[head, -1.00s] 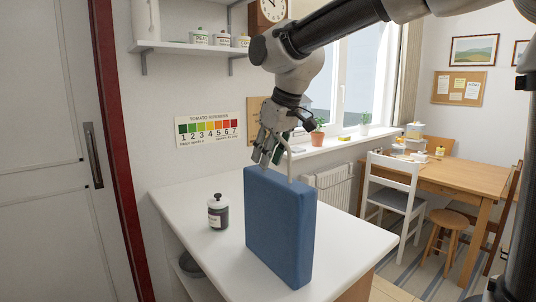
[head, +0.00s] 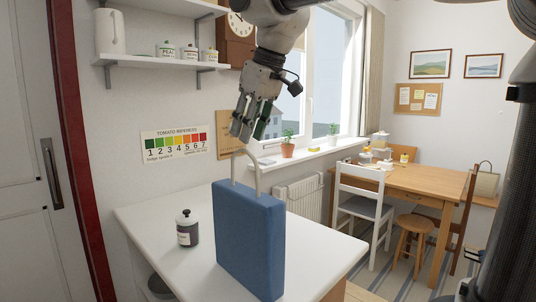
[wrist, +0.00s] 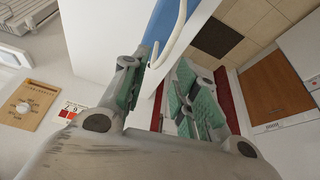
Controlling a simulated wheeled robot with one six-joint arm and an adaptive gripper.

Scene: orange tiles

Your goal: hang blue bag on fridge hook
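The blue bag (head: 248,240) stands upright on the white counter, its pale handle (head: 247,157) arching up from its top. My gripper (head: 248,134) is just above the handle, pointing down. In the wrist view its two green-padded fingers (wrist: 160,95) are spread apart with nothing clamped between them. The pale handle (wrist: 178,38) and a blue strip of the bag (wrist: 160,22) show beyond the fingertips. I cannot make out a hook or clearly identify the fridge in these frames.
A dark jar with a white label (head: 187,228) stands on the white counter (head: 150,215) left of the bag. A shelf (head: 160,62) hangs on the wall above. A white panelled door with a dark handle (head: 52,172) is at left. A white chair (head: 362,205) and wooden table are at right.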

